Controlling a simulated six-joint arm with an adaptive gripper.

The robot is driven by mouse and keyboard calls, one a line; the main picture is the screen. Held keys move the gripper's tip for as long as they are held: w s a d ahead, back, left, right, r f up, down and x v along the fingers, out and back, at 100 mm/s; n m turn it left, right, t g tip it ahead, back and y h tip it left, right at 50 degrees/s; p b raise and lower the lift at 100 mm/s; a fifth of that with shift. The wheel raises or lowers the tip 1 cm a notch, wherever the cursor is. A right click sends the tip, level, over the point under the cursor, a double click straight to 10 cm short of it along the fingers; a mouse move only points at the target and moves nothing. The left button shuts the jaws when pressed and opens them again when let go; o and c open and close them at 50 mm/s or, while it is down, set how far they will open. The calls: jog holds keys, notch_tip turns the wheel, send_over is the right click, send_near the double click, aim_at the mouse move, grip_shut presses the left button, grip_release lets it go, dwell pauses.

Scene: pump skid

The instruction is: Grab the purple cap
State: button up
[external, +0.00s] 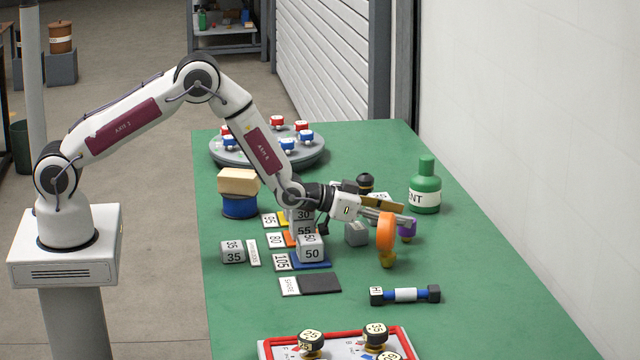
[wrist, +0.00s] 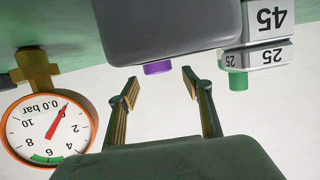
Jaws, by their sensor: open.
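The purple cap (external: 407,230) is just beyond my gripper's fingertips in the external view, beside the orange gauge, partly hidden. In the wrist view the purple cap (wrist: 158,68) shows at the edge of a large dark grey body (wrist: 170,28), which hides part of it. My gripper (external: 407,213) is open, reaching out above the right part of the green table. In the wrist view my gripper (wrist: 160,78) has its two fingers spread apart, with the cap lined up with the gap between them. Nothing is held, and I cannot tell the exact distance to the cap.
An orange-rimmed gauge (external: 386,231) stands close beside the fingers; its dial (wrist: 45,130) fills the wrist view's left. A green cap (wrist: 238,82) is at right there. A green bottle (external: 425,187) stands behind. A dumbbell-shaped part (external: 405,295) lies in front.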

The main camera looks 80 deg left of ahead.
jog(key=shift+w+f, duration=0.35)
jog(key=shift+f, duration=0.3)
jog(key=shift+x, duration=1.1)
jog(key=c, duration=1.2)
